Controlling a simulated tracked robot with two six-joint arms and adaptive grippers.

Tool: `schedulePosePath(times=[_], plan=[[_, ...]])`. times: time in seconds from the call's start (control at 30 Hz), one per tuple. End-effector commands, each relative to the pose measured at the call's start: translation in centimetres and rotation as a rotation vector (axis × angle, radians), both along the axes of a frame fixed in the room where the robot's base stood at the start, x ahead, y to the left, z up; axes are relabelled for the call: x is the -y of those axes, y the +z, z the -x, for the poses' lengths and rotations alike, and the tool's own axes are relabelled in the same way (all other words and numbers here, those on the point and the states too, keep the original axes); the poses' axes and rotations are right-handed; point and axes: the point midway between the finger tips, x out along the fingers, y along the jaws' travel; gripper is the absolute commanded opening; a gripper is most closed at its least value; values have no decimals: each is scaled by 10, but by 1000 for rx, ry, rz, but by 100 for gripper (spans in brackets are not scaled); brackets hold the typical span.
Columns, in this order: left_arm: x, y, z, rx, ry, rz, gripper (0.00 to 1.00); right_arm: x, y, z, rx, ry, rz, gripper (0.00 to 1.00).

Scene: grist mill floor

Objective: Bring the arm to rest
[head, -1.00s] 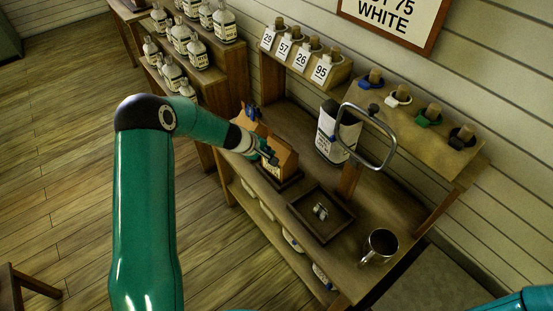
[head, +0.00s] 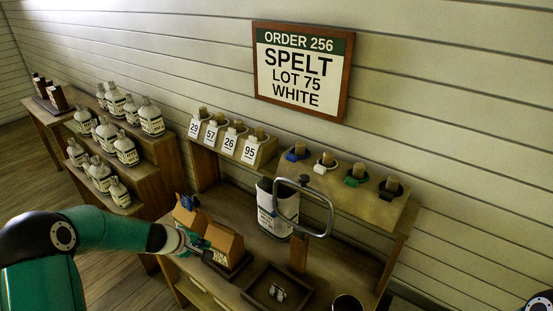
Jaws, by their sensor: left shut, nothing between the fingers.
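My left arm comes in from the left, and its gripper (head: 208,254) is shut and empty. It is at the left front of the workbench, in front of a small brown house-shaped box (head: 225,240) with a pale label. I cannot tell whether the gripper touches the box. The fingers look small and dark against it. My right gripper is not in view; only a bit of my arm shows in the lower right corner.
A white sack with a dark label (head: 267,212) stands behind a grey metal frame (head: 325,219). A dark tray (head: 262,286) holds small metal pieces. A mug (head: 346,303) is cut off at the bottom. Stamps stand on the upper shelf. An order sign (head: 300,70) hangs above.

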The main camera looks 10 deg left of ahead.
Motion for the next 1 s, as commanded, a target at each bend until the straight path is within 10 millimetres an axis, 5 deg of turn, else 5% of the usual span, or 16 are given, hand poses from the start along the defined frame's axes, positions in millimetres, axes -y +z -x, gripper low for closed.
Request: schedulePosePath(times=[0.13,0.27,0.37,0.5,0.73,0.83,1.0], plan=[[20,-4,-4,-5,-34,8,0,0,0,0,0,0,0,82],[65,-30,9,-65,-120,33,0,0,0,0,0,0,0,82],[109,-63,43,-152,-256,17,0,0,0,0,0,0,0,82],[166,-113,120,-291,-514,-55,0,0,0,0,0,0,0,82],[222,-154,259,-376,-988,-190,0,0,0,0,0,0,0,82],[230,-153,287,-335,-1099,-212,0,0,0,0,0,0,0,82],[237,-148,289,-245,-1147,-242,0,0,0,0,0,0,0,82]])
